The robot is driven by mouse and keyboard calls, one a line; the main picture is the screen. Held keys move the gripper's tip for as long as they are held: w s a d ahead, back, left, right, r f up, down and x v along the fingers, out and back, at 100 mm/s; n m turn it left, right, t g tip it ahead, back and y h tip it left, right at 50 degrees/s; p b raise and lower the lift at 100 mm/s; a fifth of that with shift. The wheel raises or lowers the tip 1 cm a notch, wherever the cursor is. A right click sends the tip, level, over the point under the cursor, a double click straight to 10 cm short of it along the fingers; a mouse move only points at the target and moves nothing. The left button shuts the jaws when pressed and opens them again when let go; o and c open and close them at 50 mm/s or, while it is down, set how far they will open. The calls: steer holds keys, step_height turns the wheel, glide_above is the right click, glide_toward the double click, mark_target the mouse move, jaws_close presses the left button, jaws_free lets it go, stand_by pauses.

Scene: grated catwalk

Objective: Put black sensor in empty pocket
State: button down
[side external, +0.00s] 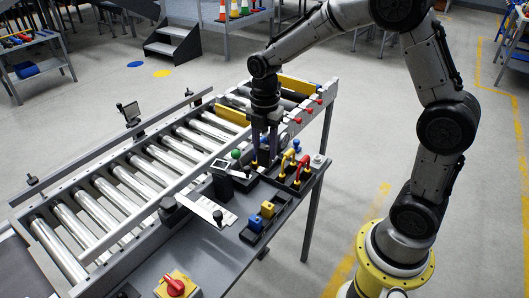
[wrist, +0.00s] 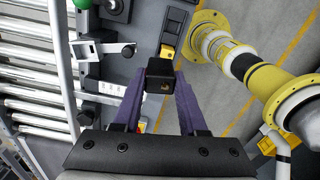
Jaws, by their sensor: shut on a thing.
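My gripper (side external: 263,160) is over the far part of the grey bench, fingers pointing down. In the wrist view, my gripper (wrist: 158,92) has its two purple fingers closed on the black sensor (wrist: 160,72), a dark block with a small yellowish mark on its face. In the side view the sensor is hard to make out between the fingers. A black tray (wrist: 179,22) with a yellow piece (wrist: 168,51) lies beyond the sensor in the wrist view. The sensor covers part of that area, and I cannot tell which pocket is empty.
A rack with red and yellow handles (side external: 301,168) stands close right of my gripper. A green knob (side external: 236,154) and a white plate (side external: 207,209) are left. The roller conveyor (side external: 150,172) runs alongside.

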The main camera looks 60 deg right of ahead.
steer(key=s+d+f+m, duration=0.1)
steer(key=d+f, duration=0.1)
steer(key=f, duration=0.5)
steer(key=s+d+f, duration=0.1)
steer(key=d+f, duration=0.1)
steer(key=f, duration=0.5)
steer(key=shift+s+f+m, duration=0.2)
steer(key=shift+m, duration=0.2)
steer(key=shift+f, duration=0.1)
stand_by(0.5)
steer(key=shift+f, duration=2.1)
jaws_free()
